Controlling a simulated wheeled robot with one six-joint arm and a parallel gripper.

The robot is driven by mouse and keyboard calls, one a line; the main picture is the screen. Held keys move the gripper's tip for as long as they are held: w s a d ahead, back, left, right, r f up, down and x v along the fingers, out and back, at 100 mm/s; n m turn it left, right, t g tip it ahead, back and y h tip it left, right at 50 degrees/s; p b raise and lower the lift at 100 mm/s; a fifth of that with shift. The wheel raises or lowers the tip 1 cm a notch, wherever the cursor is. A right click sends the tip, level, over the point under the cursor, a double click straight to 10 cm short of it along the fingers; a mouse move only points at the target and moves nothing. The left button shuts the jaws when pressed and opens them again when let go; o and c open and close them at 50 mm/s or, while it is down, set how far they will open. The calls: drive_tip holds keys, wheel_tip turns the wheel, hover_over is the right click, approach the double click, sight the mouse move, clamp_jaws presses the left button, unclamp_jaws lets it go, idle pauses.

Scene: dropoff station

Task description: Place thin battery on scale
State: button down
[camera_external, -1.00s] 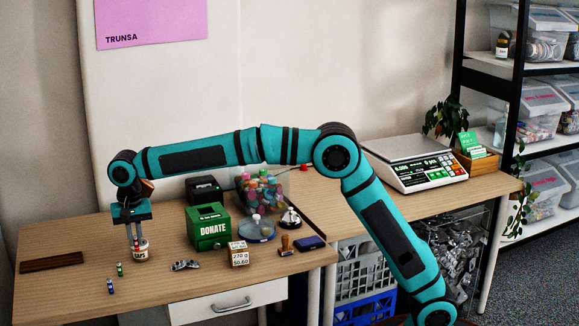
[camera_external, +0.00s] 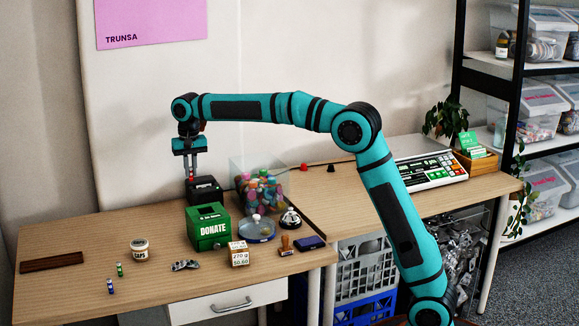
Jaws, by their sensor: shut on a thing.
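My gripper (camera_external: 191,178) is raised at the back of the left table, in front of the black box. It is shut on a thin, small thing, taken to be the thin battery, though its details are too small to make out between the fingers. Two other small batteries, a green one (camera_external: 119,269) and a blue-white one (camera_external: 110,286), stand at the left table's front left.
A bell (camera_external: 290,219), a stamp (camera_external: 286,245) and a price sign (camera_external: 239,254) are nearby.

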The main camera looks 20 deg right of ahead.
drive_tip(key=w+d+r, duration=0.2)
drive_tip(key=w+d, duration=0.2)
drive_tip(key=d, duration=0.5)
drive_tip(key=w+d+r, duration=0.2)
drive_tip(key=w+d, duration=0.2)
drive_tip(key=d, duration=0.6)
drive_tip(key=w+d+r, duration=0.2)
drive_tip(key=w+d, duration=0.3)
drive_tip(key=d, duration=0.4)
drive_tip(key=w+d+m, duration=0.3)
drive_tip(key=d, duration=1.1)
drive_tip(key=w+d+m, duration=0.3)
drive_tip(key=d, duration=1.1)
drive_tip(key=m, duration=1.1)
hover_over(429, 147)
wheel_tip(429, 147, down, 2)
wheel_tip(429, 147, down, 10)
drive_tip(key=shift+w+f, duration=0.1)
drive_tip(key=c, duration=1.9)
unclamp_jaws()
drive_tip(key=shift+f, duration=0.15)
drive_tip(key=o, duration=0.4)
